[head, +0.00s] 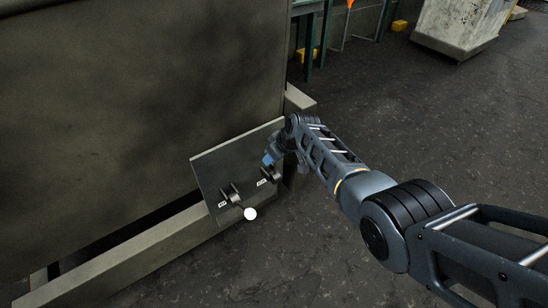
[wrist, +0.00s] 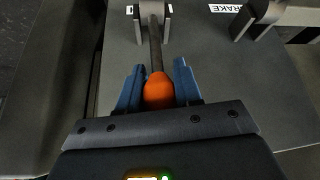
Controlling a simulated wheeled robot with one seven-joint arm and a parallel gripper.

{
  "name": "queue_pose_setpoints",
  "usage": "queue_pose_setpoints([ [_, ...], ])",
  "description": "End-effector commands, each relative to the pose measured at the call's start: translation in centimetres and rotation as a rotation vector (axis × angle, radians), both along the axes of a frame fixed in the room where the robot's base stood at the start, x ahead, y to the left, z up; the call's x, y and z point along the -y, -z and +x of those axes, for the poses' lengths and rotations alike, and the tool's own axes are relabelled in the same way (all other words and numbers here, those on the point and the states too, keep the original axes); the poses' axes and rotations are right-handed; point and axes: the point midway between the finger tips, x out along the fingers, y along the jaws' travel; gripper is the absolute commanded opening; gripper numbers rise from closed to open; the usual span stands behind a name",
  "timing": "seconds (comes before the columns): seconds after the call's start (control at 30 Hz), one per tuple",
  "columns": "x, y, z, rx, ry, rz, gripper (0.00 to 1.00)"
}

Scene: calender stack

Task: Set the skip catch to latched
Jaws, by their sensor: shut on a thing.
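A lever with an orange knob (wrist: 158,92) rises from a dark bracket (wrist: 152,12) on the grey panel in the wrist view. My gripper (wrist: 159,80) has its blue fingers shut on the orange knob, one on each side. The lever's label is mostly hidden behind its bracket, so I cannot read whether this is the skip catch. In the head view my gripper (head: 268,160) is at the upper right part of the tilted panel (head: 215,168), and the orange knob is hidden there.
A second lever with a white ball knob (head: 250,214) stands at the panel's lower left. A BRAKE label (wrist: 225,8) sits beside another bracket (wrist: 262,14) in the wrist view. A large machine wall (head: 140,100) rises behind. Open dark floor (head: 430,130) lies right.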

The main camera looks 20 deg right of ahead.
Motion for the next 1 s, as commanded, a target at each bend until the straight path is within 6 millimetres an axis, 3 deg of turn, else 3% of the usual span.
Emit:
queue_pose_setpoints([
  [0.3,0.1,0.3,-0.1,-0.004,0.001,-0.003,0.00],
  [0.33,0.1,0.3,-0.2,-0.004,0.001,-0.003,0.36],
  [0.57,0.1,0.2,-0.1,-0.003,0.000,-0.001,0.58],
  [0.87,0.1,-0.1,-0.1,-0.001,0.000,0.000,0.59],
  [1.0,0.3,-1.2,-0.5,0.001,0.000,-0.001,0.59],
])
